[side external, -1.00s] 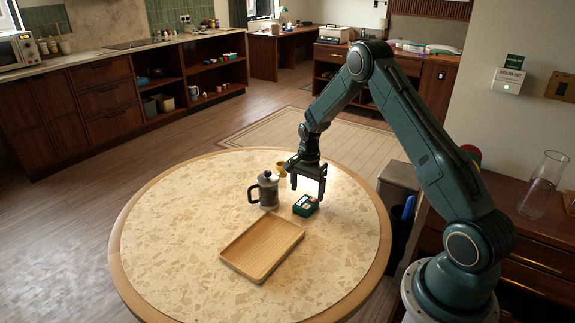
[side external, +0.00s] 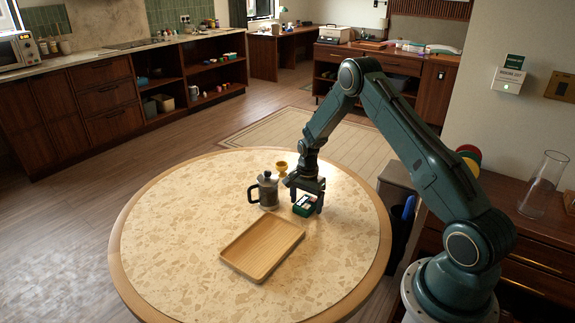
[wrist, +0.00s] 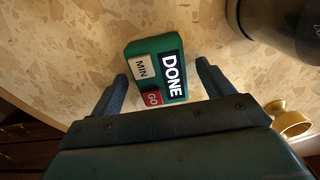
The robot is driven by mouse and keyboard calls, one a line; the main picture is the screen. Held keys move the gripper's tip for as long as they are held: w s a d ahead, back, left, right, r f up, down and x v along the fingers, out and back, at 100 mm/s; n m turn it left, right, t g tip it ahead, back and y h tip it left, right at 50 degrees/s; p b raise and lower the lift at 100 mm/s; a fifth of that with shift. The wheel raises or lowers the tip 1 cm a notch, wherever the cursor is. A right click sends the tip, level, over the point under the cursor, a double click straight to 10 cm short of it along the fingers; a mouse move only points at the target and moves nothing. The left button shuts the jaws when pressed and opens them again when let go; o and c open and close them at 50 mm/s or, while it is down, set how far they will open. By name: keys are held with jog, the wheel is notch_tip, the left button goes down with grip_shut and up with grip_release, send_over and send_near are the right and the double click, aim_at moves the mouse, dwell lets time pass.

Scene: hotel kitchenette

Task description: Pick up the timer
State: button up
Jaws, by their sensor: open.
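The timer (wrist: 155,66) is a small green box with a dark DONE display, a white MIN button and a red GO button. It lies on the round table (side external: 165,240), and in the side view the timer (side external: 302,209) is partly hidden by my gripper. My gripper (side external: 307,206) is low over the table, right at the timer. In the wrist view the fingers of my gripper (wrist: 162,78) are open, one on each side of the timer's near part.
An empty wooden tray (side external: 262,249) lies in front of the timer. The table's left part is clear.

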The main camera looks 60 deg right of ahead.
aim_at(306, 203)
jog(key=c, duration=1.2)
jog(key=shift+r, duration=0.15)
notch_tip(306, 203, up, 20)
jog(key=shift+f, duration=0.1)
dwell(0.5)
